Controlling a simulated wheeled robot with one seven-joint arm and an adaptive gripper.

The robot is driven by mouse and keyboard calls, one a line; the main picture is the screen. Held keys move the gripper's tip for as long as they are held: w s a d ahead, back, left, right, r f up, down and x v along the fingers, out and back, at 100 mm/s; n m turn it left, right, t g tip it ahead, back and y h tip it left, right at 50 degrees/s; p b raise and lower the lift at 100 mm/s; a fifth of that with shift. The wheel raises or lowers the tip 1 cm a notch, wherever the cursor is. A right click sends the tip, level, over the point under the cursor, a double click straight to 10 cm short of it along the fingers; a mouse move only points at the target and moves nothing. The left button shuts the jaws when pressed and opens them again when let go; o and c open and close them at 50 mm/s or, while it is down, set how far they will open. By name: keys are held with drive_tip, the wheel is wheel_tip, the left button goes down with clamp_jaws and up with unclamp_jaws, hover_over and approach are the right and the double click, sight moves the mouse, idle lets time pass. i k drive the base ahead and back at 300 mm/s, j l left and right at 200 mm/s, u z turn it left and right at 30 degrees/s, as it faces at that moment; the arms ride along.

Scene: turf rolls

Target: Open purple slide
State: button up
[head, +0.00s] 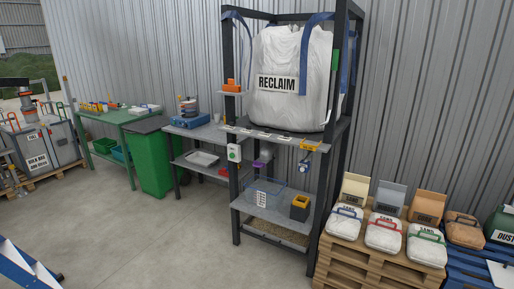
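A small purple part (260,163), which looks like the purple slide, shows under the upper deck of the dark metal frame (236,190). It sits below a small pale fitting and above a clear, blue-edged bin (266,188). It is too small for me to tell whether it is open or shut. A large white bag marked RECLAIM (285,105) rests on the deck above it. My gripper is not in view.
A pallet (345,255) with several handled bags stands at the right, close to the frame. A workbench (205,132), a green bin (155,165) and a green table stand left. A blue ladder-like object (22,265) is at lower left. The concrete floor in front is clear.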

sight(259, 163)
drive_tip(key=i+j, duration=1.1)
drive_tip(key=i, duration=0.15)
drive_tip(key=i+j, duration=0.35)
drive_tip(key=i, duration=0.15)
drive_tip(key=i+j, duration=0.35)
drive_tip(key=i, duration=0.15)
drive_tip(key=i+j+u, duration=0.1)
drive_tip(key=i+j, duration=0.6)
drive_tip(key=i, duration=0.3)
